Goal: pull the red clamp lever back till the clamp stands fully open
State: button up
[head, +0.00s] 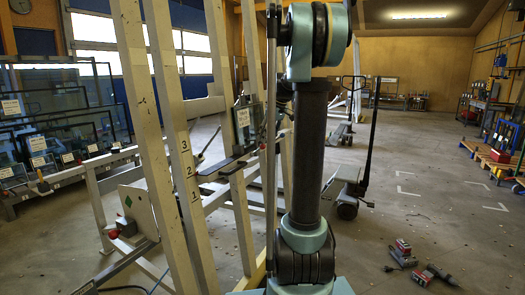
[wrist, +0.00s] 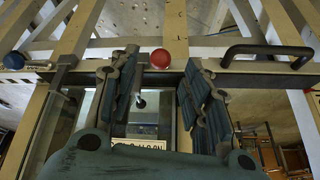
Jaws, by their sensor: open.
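In the wrist view a red round knob (wrist: 161,58), which looks like the end of the red clamp lever, shows at a dark rail (wrist: 105,54). The lever's shaft cannot be made out, so its angle and how far the clamp is open cannot be told. My gripper (wrist: 162,70) is open, with one ribbed finger on each side of the knob in the picture. No contact shows, and I cannot tell how far the knob is in depth.
In the wrist view a black bar handle (wrist: 267,50) is right of the knob and a blue knob (wrist: 14,60) far left. Pale uprights (head: 183,150) of the frame stand close at left in the head view. A pallet truck (head: 348,190) stands behind; tools (head: 403,252) lie on the floor right.

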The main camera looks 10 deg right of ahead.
aim_at(263, 148)
jog(key=x, duration=0.7)
jog(key=shift+f, duration=0.1)
grip_shut()
